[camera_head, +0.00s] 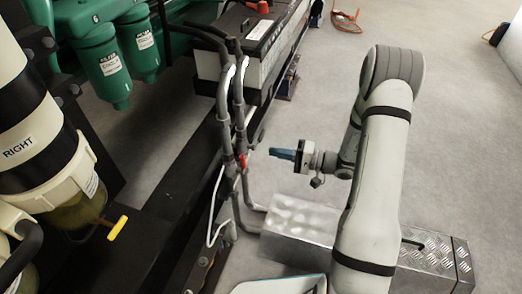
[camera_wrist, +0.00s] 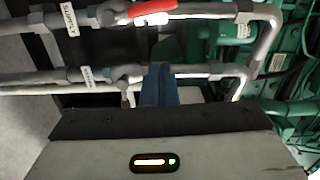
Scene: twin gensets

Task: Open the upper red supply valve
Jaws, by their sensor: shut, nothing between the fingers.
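The red valve handle (camera_head: 242,161) shows small on the grey pipes in the head view. In the wrist view the red handle (camera_wrist: 152,9) is at the top edge, reaching right from a grey valve body (camera_wrist: 113,13) roughly along its pipe. A label reading SUPPLY (camera_wrist: 69,19) is left of it. A second valve (camera_wrist: 125,74) sits on the lower pipe, with a label (camera_wrist: 88,77) I cannot read surely. My gripper (camera_head: 276,153), with blue fingers, is shut and empty, right of the pipes and apart from the red handle. Its fingers also show in the wrist view (camera_wrist: 160,84).
A black-and-white box (camera_head: 255,50) stands behind the pipes. A silver tread-plate box (camera_head: 300,228) lies below my arm. Green filters (camera_head: 110,70) and a cylinder marked RIGHT (camera_head: 35,140) with a yellow handle (camera_head: 117,228) are at left. Grey floor is open at right.

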